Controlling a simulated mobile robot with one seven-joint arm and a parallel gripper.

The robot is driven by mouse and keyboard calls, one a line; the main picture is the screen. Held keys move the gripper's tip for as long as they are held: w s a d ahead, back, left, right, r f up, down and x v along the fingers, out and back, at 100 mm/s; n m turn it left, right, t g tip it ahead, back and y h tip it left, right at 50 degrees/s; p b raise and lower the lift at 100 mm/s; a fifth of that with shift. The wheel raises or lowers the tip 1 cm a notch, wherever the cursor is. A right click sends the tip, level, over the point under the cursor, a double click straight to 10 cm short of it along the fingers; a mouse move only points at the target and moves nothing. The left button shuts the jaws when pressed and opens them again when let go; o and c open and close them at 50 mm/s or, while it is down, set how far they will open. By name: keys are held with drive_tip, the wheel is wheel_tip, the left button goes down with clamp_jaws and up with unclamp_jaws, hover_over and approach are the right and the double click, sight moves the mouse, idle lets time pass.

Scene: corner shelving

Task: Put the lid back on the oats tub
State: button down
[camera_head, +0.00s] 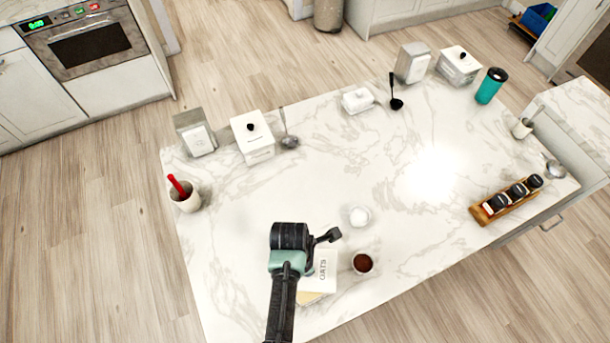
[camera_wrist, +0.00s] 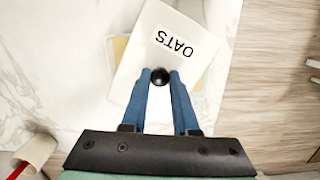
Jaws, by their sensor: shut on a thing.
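The lid (camera_wrist: 150,45) is a white square panel marked OATS with a black knob (camera_wrist: 160,74). My gripper (camera_wrist: 159,78) has its blue fingers closed on the knob. In the head view the lid (camera_head: 326,266) shows beside my dark gripper body, which hides the knob and fingers. The oats tub (camera_head: 309,298) is mostly hidden under the lid; a tan patch shows past the lid's lower edge. In the wrist view a tan strip (camera_wrist: 119,48) shows left of the lid, which looks turned relative to it. I cannot tell whether lid and tub touch.
A brown-filled cup (camera_head: 362,263) and a small white bowl (camera_head: 360,217) stand close to the right. A crock with a red utensil (camera_head: 185,197) stands at the left edge. White canisters (camera_head: 254,142) and a spice rack (camera_head: 505,202) are farther off. The counter's middle is clear.

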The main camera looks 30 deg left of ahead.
drive_tip(key=shift+c, duration=0.6)
unclamp_jaws()
drive_tip(key=shift+r+p, duration=3.55)
drive_tip(key=shift+p, duration=0.2)
clamp_jaws()
